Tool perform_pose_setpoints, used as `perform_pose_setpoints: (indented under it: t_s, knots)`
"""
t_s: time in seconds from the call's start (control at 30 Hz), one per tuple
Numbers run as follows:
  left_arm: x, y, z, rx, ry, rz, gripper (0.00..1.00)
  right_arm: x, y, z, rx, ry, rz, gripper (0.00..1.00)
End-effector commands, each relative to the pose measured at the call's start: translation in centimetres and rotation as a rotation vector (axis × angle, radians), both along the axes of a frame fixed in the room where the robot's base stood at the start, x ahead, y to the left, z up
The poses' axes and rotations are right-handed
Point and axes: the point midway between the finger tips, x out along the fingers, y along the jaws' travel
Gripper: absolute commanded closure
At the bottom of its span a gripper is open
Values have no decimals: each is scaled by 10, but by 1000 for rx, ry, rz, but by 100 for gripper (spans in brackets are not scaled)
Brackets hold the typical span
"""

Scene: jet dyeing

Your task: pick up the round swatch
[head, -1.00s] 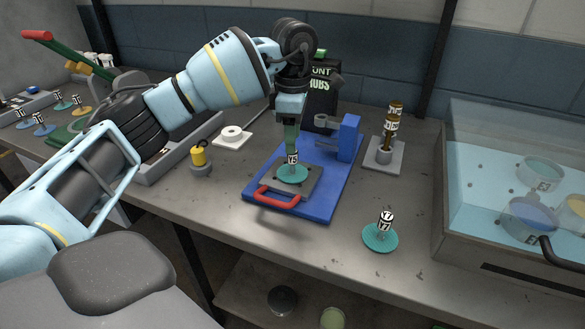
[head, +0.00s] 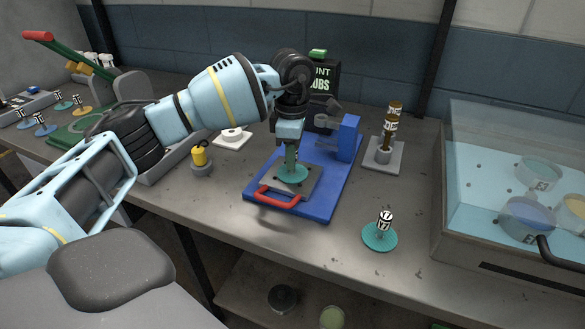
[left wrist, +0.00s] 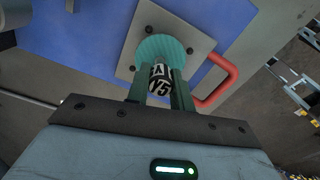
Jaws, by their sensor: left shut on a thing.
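The round teal swatch (head: 293,174) lies on a grey plate (head: 312,183) with a red handle (head: 277,196), on a blue base (head: 322,206). My left gripper (head: 290,160) points down over it. In the left wrist view, the gripper (left wrist: 161,90) is shut on the black-and-white marked knob (left wrist: 161,82) that stands on the swatch (left wrist: 158,48). The swatch appears to rest on the plate; I cannot tell any gap. A second teal disc with a marked knob (head: 380,236) stands on the bench to the right. My right gripper is out of view.
A water tank (head: 515,190) with coloured cups stands at the right. A grey block with a stacked brown post (head: 386,153) is behind the second disc. A yellow-topped weight (head: 200,160) and white square piece (head: 232,138) are left of the blue base. The front bench is mostly clear.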

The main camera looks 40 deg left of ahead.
Motion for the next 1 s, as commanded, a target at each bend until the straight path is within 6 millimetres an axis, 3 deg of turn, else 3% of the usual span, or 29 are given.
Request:
perform_pose_setpoints:
  t_s: [0.47,0.73,1.0]
  knots:
    - [1,0,6,-1,-2,0,100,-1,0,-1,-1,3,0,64]
    - [1,-1,38,-1,-4,-1,100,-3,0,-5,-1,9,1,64]
    - [-40,-22,39,0,-1,-6,100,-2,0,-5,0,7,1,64]
